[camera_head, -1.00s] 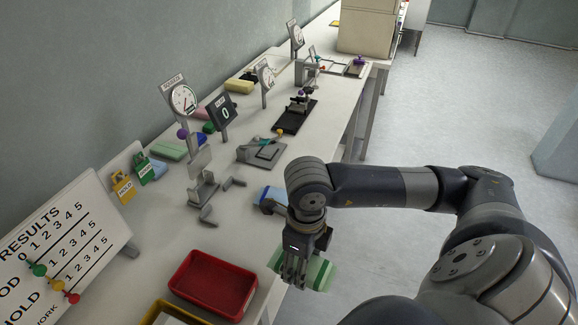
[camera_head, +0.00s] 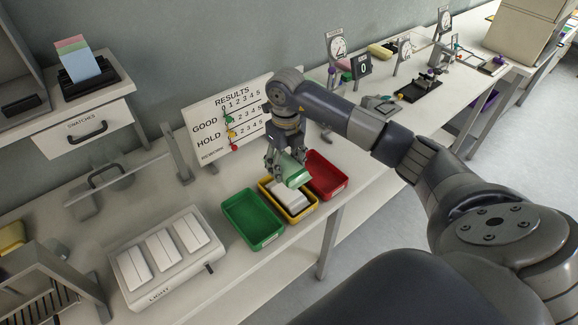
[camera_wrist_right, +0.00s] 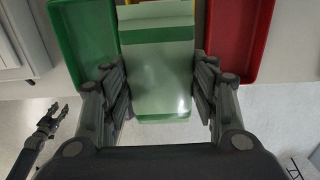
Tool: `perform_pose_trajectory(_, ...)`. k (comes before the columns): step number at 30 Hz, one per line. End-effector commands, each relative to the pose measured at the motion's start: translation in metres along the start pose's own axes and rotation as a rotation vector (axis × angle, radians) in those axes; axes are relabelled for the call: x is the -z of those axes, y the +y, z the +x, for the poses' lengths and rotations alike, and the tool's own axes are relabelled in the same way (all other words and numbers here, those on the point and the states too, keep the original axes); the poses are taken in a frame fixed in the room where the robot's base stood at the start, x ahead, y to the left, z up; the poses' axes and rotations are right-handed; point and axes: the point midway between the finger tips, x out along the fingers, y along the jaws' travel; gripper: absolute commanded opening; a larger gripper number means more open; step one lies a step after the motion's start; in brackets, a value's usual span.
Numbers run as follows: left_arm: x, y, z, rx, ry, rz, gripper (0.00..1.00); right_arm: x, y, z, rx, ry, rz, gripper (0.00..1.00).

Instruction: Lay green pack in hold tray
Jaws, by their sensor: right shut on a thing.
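The green pack (camera_head: 294,172) is held in my right gripper (camera_head: 285,162), above the yellow tray (camera_head: 304,214). The head view shows it tilted. A white-grey item (camera_head: 289,196) lies in the yellow tray, partly covered by the pack. The results board pairs HOLD with a yellow marker. My left gripper (camera_wrist_right: 58,114) shows small at the lower left of the right wrist view, its fingers apart and empty; the head view does not show it.
A green tray (camera_head: 266,243) stands left of the yellow one and a red tray (camera_head: 335,192) right of it; both look empty. The results board (camera_head: 205,128) stands behind. A light box (camera_head: 163,294) is at the left. The table's front edge is close to the trays.

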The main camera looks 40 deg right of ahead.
Motion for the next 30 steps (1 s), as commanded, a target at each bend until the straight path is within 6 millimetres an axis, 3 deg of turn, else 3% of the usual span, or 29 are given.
perform_pose_trajectory(9,0.020,0.008,0.013,-0.009,0.028,-0.002,0.40,0.000,-0.001,0.019,0.001,0.001,0.002,0.31)
perform_pose_trajectory(24,-0.002,0.002,0.056,-0.002,0.000,0.002,0.40,0.000,-0.001,0.077,0.001,0.001,0.002,0.31)
perform_pose_trajectory(30,-0.002,0.002,0.062,-0.001,0.001,0.001,0.40,-0.001,-0.001,0.086,0.001,0.000,0.002,0.31)
